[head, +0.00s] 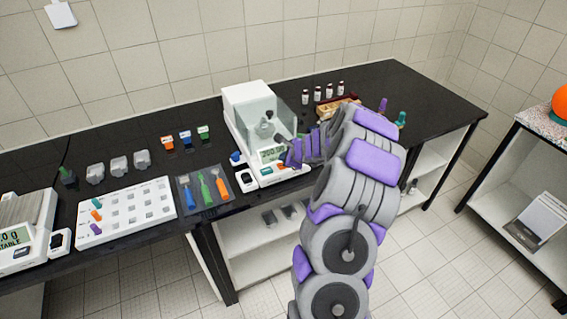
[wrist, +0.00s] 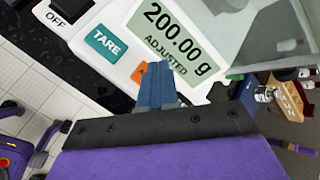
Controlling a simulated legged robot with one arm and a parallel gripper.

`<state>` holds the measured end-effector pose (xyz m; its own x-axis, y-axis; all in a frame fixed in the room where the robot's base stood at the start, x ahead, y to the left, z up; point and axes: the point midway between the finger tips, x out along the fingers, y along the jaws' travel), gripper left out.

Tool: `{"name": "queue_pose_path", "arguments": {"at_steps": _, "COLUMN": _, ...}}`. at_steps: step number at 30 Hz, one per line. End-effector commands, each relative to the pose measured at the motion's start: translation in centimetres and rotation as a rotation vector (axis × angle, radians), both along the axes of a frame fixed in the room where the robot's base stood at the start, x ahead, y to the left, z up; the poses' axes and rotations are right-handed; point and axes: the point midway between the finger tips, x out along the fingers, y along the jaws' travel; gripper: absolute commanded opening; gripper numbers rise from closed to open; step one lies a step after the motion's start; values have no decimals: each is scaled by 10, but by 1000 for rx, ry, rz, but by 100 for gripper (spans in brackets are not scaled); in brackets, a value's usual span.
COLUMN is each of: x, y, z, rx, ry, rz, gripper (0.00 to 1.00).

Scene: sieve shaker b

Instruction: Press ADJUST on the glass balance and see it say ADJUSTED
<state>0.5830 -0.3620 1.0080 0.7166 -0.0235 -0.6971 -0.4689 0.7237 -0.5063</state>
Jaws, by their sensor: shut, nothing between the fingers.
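The glass balance (head: 247,97) stands on the black bench in the head view, white with a glass draft shield. In the wrist view its display (wrist: 178,38) reads 200.00 g with ADJUSTED below. The orange button (wrist: 138,74) shows only in part, mostly hidden behind my fingertips; its label is not readable. My gripper (wrist: 156,70) is shut and empty, its blue-grey fingertips at the orange button; I cannot tell whether they touch it. In the head view my gripper (head: 292,153) is at the balance's front. The teal TARE button (wrist: 106,44) is beside the orange one.
A switch box marked OFF (wrist: 57,18) sits left of the balance. A tray of coloured tools (head: 205,188) and a white sample board (head: 126,212) lie further left. Several small bottles (head: 317,95) and a wooden block (head: 335,108) stand to the right.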

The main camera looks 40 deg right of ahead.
Motion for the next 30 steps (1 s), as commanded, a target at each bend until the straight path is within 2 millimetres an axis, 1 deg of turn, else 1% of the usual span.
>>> {"name": "queue_pose_path", "arguments": {"at_steps": 10, "x": 0, "y": 0, "z": 2, "rx": 1, "ry": 1, "rz": 1, "gripper": 0}}
{"name": "queue_pose_path", "arguments": {"at_steps": 14, "x": 0, "y": 0, "z": 11, "rx": 0, "ry": 0, "rz": 0, "gripper": 0}}
{"name": "queue_pose_path", "arguments": {"at_steps": 25, "x": 0, "y": 1, "z": 46, "rx": 0, "ry": 0, "rz": 0, "gripper": 0}}
{"name": "queue_pose_path", "arguments": {"at_steps": 27, "x": 0, "y": 1, "z": 50, "rx": 0, "ry": 0, "rz": 0, "gripper": 0}}
{"name": "queue_pose_path", "arguments": {"at_steps": 30, "x": 0, "y": 0, "z": 51, "rx": 1, "ry": 1, "rz": 1, "gripper": 0}}
